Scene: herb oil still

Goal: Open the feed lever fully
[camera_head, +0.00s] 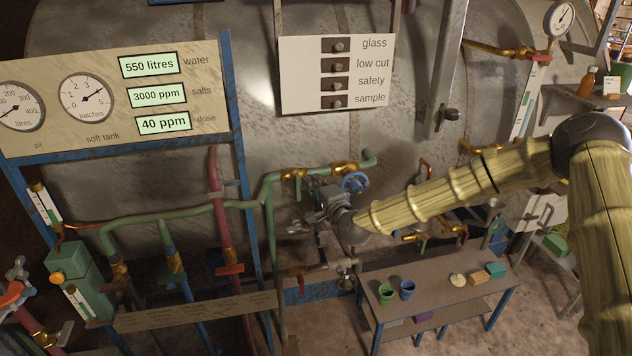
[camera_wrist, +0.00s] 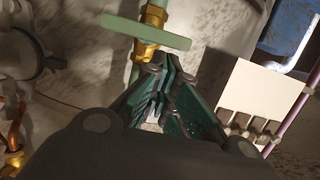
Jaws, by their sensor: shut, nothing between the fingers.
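A green lever (camera_wrist: 148,33) sits on a brass valve (camera_wrist: 147,48) in a green pipe, near the top of the wrist view. The lever lies roughly crosswise to the pipe; no label on it is readable, so I cannot confirm it is the feed lever. My gripper (camera_wrist: 165,74) is shut and empty, its fingertips close below the brass valve; I cannot tell whether they touch. In the head view my gripper (camera_head: 326,205) is in front of the tank, below the green pipe (camera_head: 325,173), and partly hides the fittings there.
A blue handwheel (camera_head: 354,183) stands close to my gripper. A white switch panel (camera_head: 338,75) hangs above, and a gauge board (camera_head: 112,98) is at left. A low bench (camera_head: 440,290) with small cups and blocks stands below. Red and blue pipes crowd the left.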

